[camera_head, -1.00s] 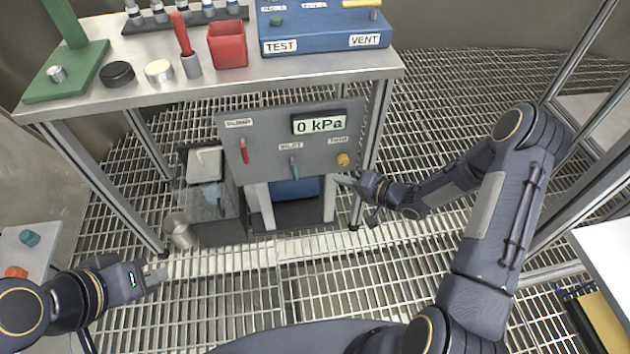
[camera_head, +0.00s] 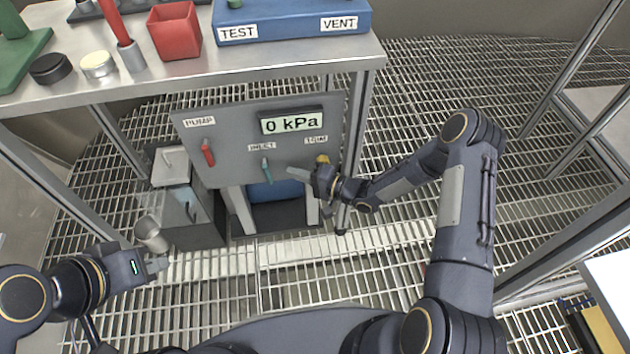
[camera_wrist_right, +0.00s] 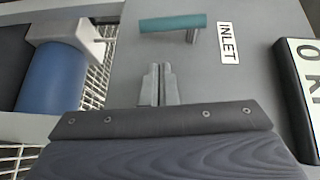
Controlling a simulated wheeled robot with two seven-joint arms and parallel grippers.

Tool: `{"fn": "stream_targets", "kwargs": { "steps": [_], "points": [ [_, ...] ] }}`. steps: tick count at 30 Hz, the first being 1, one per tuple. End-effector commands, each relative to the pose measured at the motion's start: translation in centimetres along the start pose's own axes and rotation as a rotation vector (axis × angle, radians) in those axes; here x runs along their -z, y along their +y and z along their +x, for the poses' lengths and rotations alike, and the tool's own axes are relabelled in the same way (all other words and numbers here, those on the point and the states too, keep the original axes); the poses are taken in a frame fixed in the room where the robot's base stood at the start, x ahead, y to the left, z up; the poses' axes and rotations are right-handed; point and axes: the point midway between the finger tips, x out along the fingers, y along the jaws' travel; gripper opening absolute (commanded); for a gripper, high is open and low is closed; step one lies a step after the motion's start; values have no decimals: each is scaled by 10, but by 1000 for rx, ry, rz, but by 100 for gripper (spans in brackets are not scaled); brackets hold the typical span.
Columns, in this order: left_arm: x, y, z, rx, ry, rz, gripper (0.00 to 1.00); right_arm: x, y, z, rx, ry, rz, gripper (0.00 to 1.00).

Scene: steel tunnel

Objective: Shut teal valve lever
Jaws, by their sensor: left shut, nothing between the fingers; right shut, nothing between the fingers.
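The teal valve lever (camera_head: 267,170) is on the grey panel (camera_head: 228,126), under the INLET label (camera_head: 262,146). In the head view it hangs nearly straight down. In the right wrist view the teal lever (camera_wrist_right: 172,22) lies across the top, beside the INLET label (camera_wrist_right: 228,42). My right gripper (camera_head: 290,170) is shut and empty, just right of the lever in the head view. In the right wrist view its closed fingertips (camera_wrist_right: 158,72) point toward the lever, with a gap between them. My left gripper (camera_head: 158,264) is shut and empty, low at the left over the grating.
The panel also has a red lever (camera_head: 208,152), a yellow knob (camera_head: 323,159) partly behind my right gripper, and a display (camera_head: 291,123) reading 0 kPa. A steel bench (camera_head: 200,70) stands above. A metal cup (camera_head: 151,235) and a dark box (camera_head: 187,206) stand lower left.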

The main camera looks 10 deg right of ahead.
Motion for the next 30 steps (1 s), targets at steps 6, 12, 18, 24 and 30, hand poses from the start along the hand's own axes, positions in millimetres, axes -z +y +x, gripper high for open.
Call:
{"fn": "stream_targets", "kwargs": {
  "steps": [6, 12, 18, 24, 30],
  "points": [
    [-3, -3, 6, 0, 0, 0, 0, -23, 1, 19, 0, -3, 0, 0],
    [-4, -3, 7, 0, 0, 0, 0, -27, 0, 24, -1, -1, -1, 0],
    [-3, -3, 7, 0, 0, 0, 0, -27, 0, 24, -1, -1, -1, 0],
    [-8, -7, 16, 0, 0, 0, 0, -30, 5, 26, 21, -1, 14, 0],
    [-18, -16, 35, 0, -1, 0, 0, -36, 9, 34, 94, -2, 64, 0]
  ]
}}
